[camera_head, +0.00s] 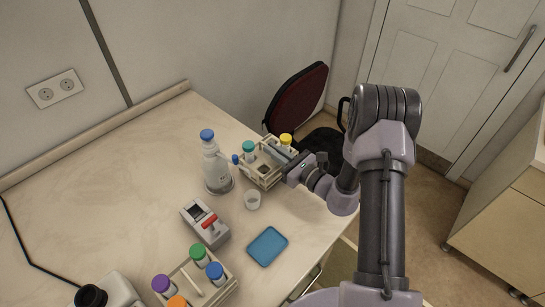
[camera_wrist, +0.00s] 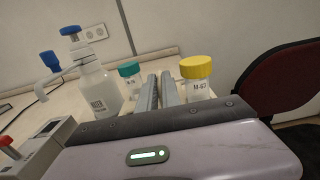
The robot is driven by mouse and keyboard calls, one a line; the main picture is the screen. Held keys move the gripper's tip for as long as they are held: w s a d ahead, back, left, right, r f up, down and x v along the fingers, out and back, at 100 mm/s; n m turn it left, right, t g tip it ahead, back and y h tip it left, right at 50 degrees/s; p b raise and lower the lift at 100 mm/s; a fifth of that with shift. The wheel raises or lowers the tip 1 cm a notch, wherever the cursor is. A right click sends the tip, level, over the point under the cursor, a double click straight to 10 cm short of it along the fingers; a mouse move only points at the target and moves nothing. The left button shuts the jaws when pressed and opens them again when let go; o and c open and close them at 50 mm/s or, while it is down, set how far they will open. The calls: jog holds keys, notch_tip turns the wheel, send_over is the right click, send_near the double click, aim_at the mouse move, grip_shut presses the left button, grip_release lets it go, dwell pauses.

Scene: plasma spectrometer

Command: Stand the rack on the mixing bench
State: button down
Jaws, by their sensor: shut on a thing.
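A pale rack (camera_head: 257,177) is at the right edge of the bench (camera_head: 110,180) in the head view. It carries a teal-capped jar (camera_head: 248,148) and a yellow-capped jar (camera_head: 286,141). My gripper (camera_head: 277,153) reaches in from the right and is shut on the rack, between the two jars. In the wrist view the closed fingers (camera_wrist: 161,90) lie between the teal-capped jar (camera_wrist: 130,75) and the yellow-capped jar (camera_wrist: 197,75). The fingers hide the gripped part. I cannot tell whether the rack touches the bench.
A blue-capped wash bottle (camera_head: 215,165) stands just left of the rack. A small white cup (camera_head: 252,199), a grey device with a red handle (camera_head: 205,222) and a blue tray (camera_head: 267,246) are nearby. A second rack (camera_head: 222,292) stands in front. The bench's left is clear. A chair (camera_head: 300,98) stands behind.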

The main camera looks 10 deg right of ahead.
jog(key=shift+f, duration=0.7)
jog(key=shift+r, duration=0.15)
jog(key=c, duration=1.5)
grip_release()
jog(key=shift+c, duration=0.2)
